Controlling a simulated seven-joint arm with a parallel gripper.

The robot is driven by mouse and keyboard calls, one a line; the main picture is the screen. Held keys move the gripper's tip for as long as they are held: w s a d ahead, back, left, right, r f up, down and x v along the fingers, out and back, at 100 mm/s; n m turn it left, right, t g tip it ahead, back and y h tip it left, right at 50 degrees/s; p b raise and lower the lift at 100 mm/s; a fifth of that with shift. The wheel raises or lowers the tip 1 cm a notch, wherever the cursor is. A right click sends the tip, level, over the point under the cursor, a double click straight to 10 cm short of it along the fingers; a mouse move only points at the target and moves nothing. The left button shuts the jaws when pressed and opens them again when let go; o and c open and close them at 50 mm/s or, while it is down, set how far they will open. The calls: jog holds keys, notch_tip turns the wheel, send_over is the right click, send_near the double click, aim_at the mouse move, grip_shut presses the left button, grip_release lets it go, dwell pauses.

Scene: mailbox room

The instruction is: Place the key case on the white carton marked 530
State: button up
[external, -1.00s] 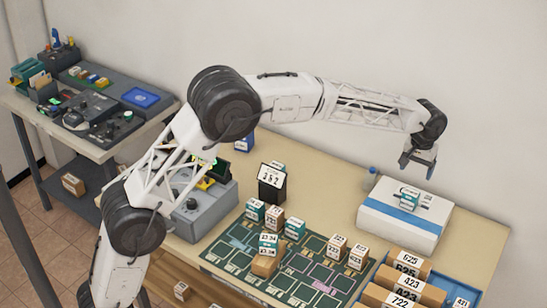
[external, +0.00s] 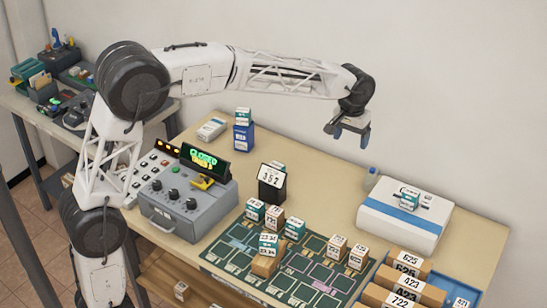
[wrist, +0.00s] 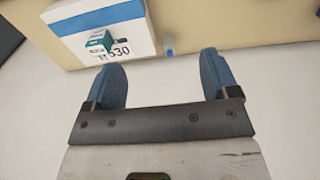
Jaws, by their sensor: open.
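The white carton marked 530 (external: 380,222) lies at the right back of the table, with a blue stripe across it. My gripper (external: 348,137) is open and empty, high above the table and left of the carton in the external view. Its two blue fingers are spread apart in the wrist view (wrist: 162,62). I cannot single out the key case; several small pieces with teal-and-white labels, such as one (external: 294,228), stand around the board.
A dark green board (external: 230,250) holds small cardboard boxes. A black number stand (external: 272,187), a grey console (external: 187,212) and a blue box (external: 243,139) stand left of the carton. A blue tray (external: 462,290) with cartons is at front right. A white wall is behind.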

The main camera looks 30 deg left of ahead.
jog(key=s+a+r, duration=0.2)
jog(key=s+a, duration=0.8)
jog(key=s+a+r, duration=0.2)
jog(key=s+a, duration=0.7)
jog(key=s+a+f, duration=0.2)
jog(key=s+a, duration=0.2)
jog(key=s, duration=0.4)
jog(key=s+a+f+t, duration=0.1)
jog(key=s+a+f, duration=0.2)
jog(key=s, duration=0.6)
jog(key=s+a+f, duration=0.3)
jog(key=s+a, duration=0.1)
jog(key=s, duration=0.4)
jog(key=shift+s+a+f+t, duration=0.25)
jog(key=shift+s+a+t, duration=0.05)
jog(key=shift+a+t, duration=0.1)
